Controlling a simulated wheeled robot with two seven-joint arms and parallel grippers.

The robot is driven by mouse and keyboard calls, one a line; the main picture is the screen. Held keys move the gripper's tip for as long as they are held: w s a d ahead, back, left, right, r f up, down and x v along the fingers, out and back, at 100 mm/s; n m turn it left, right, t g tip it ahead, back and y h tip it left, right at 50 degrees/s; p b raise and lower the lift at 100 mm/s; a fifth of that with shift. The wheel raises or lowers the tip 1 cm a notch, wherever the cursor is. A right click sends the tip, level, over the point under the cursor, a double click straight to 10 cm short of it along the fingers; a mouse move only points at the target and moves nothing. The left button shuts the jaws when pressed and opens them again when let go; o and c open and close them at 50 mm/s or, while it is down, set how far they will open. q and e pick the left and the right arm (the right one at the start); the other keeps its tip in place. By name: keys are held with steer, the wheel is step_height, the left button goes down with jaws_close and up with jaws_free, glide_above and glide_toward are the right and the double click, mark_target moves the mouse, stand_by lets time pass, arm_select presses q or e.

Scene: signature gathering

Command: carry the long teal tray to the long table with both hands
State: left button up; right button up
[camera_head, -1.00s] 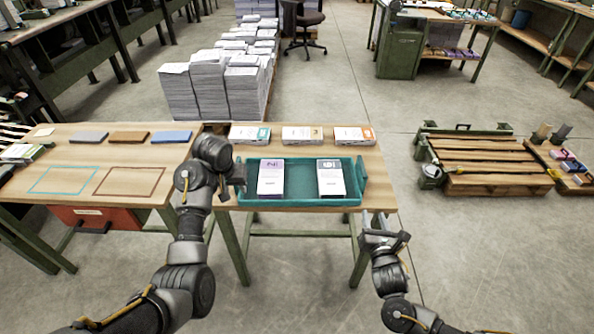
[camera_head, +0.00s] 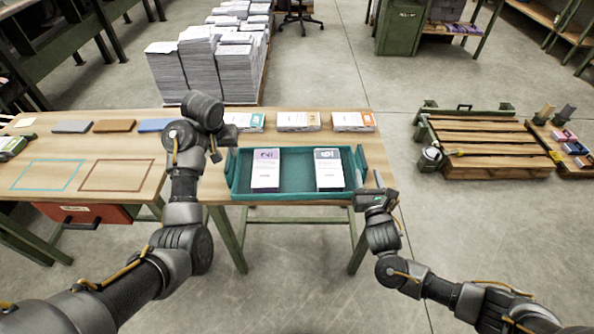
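The long teal tray (camera_head: 290,196) rests on the wooden table, its long side running left to right. It holds a purple-topped stack (camera_head: 266,170) and a grey-topped stack (camera_head: 329,170) of papers or booklets. My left gripper (camera_head: 215,153) is at the tray's left end, close to its raised end handle; my wrist partly hides its fingers, so contact is unclear. My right gripper (camera_head: 370,182) is beside the tray's right front corner, near the right end handle (camera_head: 361,163). Its fingers are small and dark, and I cannot tell their opening or any contact.
The table (camera_head: 215,187) carries several paper stacks (camera_head: 298,121) behind the tray. At its left are teal (camera_head: 48,175) and brown (camera_head: 117,175) outlines and flat blocks (camera_head: 114,126). Tall paper piles (camera_head: 190,72) stand behind. A wooden pallet (camera_head: 480,140) lies right; open floor lies between.

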mark_target(228, 158)
arm_select(q)
steer(key=x, duration=0.8)
arm_select(e)
steer(key=w, duration=0.8)
steer(key=shift+a, duration=0.1)
arm_select(q)
jaws_close()
arm_select(e)
jaws_close()
arm_select(q)
steer(key=shift+w+r, duration=0.1)
arm_select(e)
steer(key=shift+r, duration=0.1)
